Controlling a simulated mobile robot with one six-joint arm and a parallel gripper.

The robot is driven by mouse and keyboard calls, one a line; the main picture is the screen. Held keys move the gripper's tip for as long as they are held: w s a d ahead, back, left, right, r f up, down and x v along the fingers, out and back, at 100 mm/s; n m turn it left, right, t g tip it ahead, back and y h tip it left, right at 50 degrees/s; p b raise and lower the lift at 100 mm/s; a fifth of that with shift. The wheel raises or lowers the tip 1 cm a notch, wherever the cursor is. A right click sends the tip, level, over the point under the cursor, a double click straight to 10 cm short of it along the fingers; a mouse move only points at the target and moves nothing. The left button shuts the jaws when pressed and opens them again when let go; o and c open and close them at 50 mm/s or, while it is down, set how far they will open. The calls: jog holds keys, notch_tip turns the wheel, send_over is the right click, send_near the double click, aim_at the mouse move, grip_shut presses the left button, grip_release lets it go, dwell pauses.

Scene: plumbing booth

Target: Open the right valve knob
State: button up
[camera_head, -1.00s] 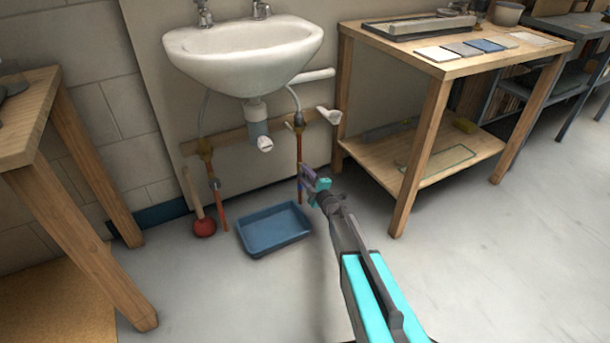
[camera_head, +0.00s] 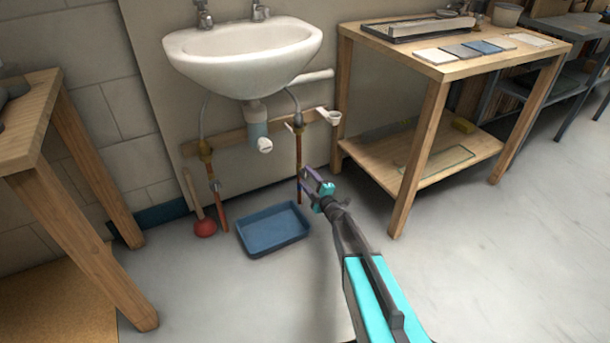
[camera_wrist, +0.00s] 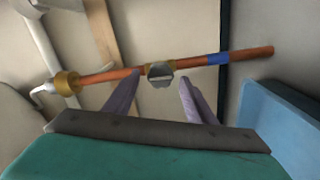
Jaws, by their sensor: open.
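The right pipe (camera_head: 299,150) is a copper riser under the right side of the sink. In the wrist view the pipe (camera_wrist: 110,75) runs across the picture, with a brass fitting (camera_wrist: 66,83) at its left and a blue band right of centre. The grey right valve knob (camera_wrist: 160,72) sits on it, facing the camera. My gripper (camera_head: 308,183) is beside the pipe in the head view, where I cannot make out the knob. In the wrist view my gripper (camera_wrist: 153,92) is open, its purple fingers spread to either side below the knob, with nothing visibly held.
A blue tray (camera_head: 272,230) lies on the floor left of my gripper. A red plunger (camera_head: 205,227) stands by the left pipe. The white sink (camera_head: 245,55) is above. A wooden workbench (camera_head: 435,140) stands close on the right. The floor at the right is clear.

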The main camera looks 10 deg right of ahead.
jog(key=p+v, duration=0.3)
jog(key=v, duration=0.8)
jog(key=shift+r, duration=0.1)
jog(key=s+a+r+m+g+h+p, duration=0.1)
jog(key=s+a+r+p, duration=0.2)
jog(key=r+p, duration=0.55)
jog(key=s+a+r+m+g+h+p, duration=0.1)
jog(key=s+a+r+p, duration=0.3)
jog(key=p, duration=0.8)
jog(key=s+d+r+m+g+h+p, duration=0.1)
jog(key=s+m+g+p, duration=0.7)
jog(key=s, duration=1.4)
jog(key=s+d+r+m+g+h+p, duration=0.1)
jog(key=s+m+g+p, duration=0.6)
jog(key=s, duration=1.6)
jog(key=r+m+g+h, duration=0.1)
jog(key=r+g, duration=0.1)
jog(key=g, duration=0.3)
jog(key=shift+s+d+g+h+p, duration=0.15)
jog(key=shift+d+g+h+p, duration=0.15)
jog(key=shift+p, duration=0.1)
